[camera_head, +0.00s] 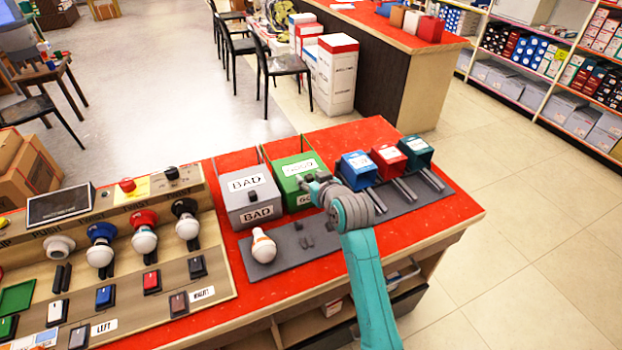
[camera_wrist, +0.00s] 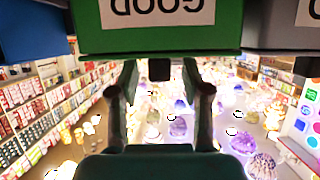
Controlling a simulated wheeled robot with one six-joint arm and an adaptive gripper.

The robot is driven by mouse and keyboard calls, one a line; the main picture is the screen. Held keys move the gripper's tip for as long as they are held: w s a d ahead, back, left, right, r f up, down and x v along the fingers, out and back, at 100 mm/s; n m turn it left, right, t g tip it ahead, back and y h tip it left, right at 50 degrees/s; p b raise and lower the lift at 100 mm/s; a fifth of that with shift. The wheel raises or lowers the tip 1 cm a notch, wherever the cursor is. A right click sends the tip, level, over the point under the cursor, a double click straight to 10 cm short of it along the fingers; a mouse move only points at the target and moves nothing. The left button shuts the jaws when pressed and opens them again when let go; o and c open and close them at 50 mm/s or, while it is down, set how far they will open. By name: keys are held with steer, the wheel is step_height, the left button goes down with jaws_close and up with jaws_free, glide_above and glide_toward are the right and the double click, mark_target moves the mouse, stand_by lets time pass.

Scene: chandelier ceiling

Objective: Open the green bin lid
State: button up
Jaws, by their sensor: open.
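The green bin (camera_head: 289,187) stands on the red-topped counter, right of the grey bin. Its green lid (camera_head: 293,165) with a white label looks shut. My gripper (camera_head: 318,184) is at the bin's front right and hides part of it. In the wrist view the green bin face (camera_wrist: 230,22) fills the top, with an upside-down "GOOD" label. A small dark block (camera_wrist: 160,70), probably the lid's handle, sits below it. My gripper (camera_wrist: 160,78) is open, a finger on each side of the block with visible gaps.
The grey "BAD" bin (camera_head: 251,207) is close on the left. Blue (camera_head: 357,168), red (camera_head: 388,159) and teal (camera_head: 415,150) boxes stand to the right. A white bulb (camera_head: 263,247) rests on the grey mat in front. A switch panel (camera_head: 120,262) fills the counter's left.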

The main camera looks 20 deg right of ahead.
mark_target(298, 163)
jaws_close()
steer(key=w, duration=0.3)
steer(key=w+a, duration=0.1)
steer(key=w, duration=0.5)
steer(key=shift+w+a, duration=0.25)
steer(key=shift+w, duration=0.05)
jaws_free()
